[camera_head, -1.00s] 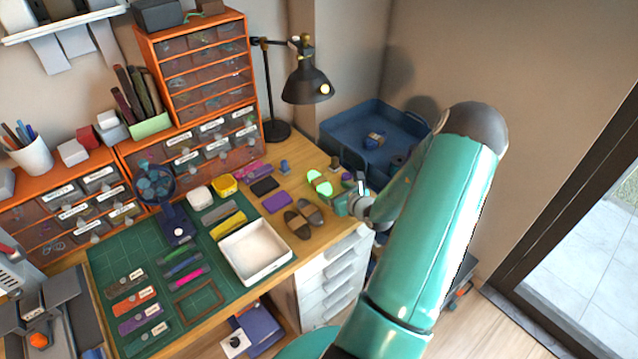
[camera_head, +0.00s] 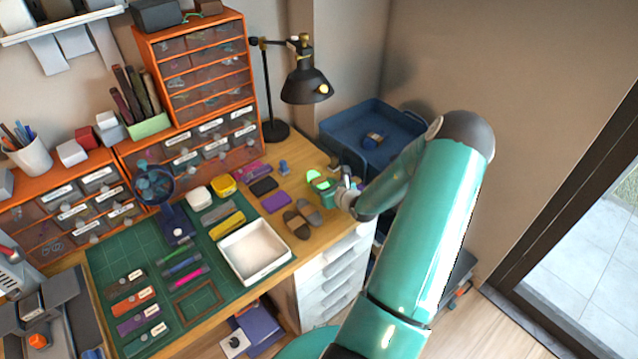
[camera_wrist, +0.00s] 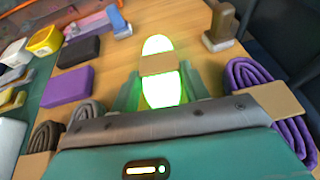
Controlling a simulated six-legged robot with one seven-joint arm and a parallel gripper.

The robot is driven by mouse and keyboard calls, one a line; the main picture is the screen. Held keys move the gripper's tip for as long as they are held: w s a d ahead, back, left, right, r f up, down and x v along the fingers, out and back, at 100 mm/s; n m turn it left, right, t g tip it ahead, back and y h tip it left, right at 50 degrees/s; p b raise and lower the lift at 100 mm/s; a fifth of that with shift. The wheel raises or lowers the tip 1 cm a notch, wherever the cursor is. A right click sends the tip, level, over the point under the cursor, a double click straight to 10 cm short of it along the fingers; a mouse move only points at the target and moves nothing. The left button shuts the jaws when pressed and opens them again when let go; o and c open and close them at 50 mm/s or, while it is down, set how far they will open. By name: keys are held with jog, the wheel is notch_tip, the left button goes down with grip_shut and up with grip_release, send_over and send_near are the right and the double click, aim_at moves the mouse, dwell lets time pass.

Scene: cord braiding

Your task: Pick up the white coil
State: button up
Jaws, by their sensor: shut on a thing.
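The white coil (camera_wrist: 159,90) lies between my fingers in the wrist view, glowing white with a green edge and wrapped by a tan band (camera_wrist: 158,65). My gripper (camera_wrist: 161,86) is shut on it, a teal finger on either side. In the head view the coil's green glow (camera_head: 313,175) shows at the right end of the wooden desk, with my gripper (camera_head: 326,185) over its near part. I cannot tell whether the coil touches the desk. Its near end is hidden behind the gripper body.
A purple coil (camera_wrist: 254,75) lies close on the right and a dark grey coil (camera_wrist: 88,114) on the left. A small upright holder (camera_wrist: 221,25) stands just beyond. A purple block (camera_wrist: 69,87) is farther left. A blue bin (camera_head: 362,112) is behind the desk's right end.

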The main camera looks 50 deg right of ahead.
jog(key=shift+r, duration=0.15)
jog(key=shift+r, duration=0.55)
jog(key=s+a+r, duration=0.7)
jog(key=s+r, duration=0.4)
jog(key=shift+s+a+r, duration=0.3)
jog(key=shift+s+a, duration=0.05)
jog(key=shift+s, duration=0.05)
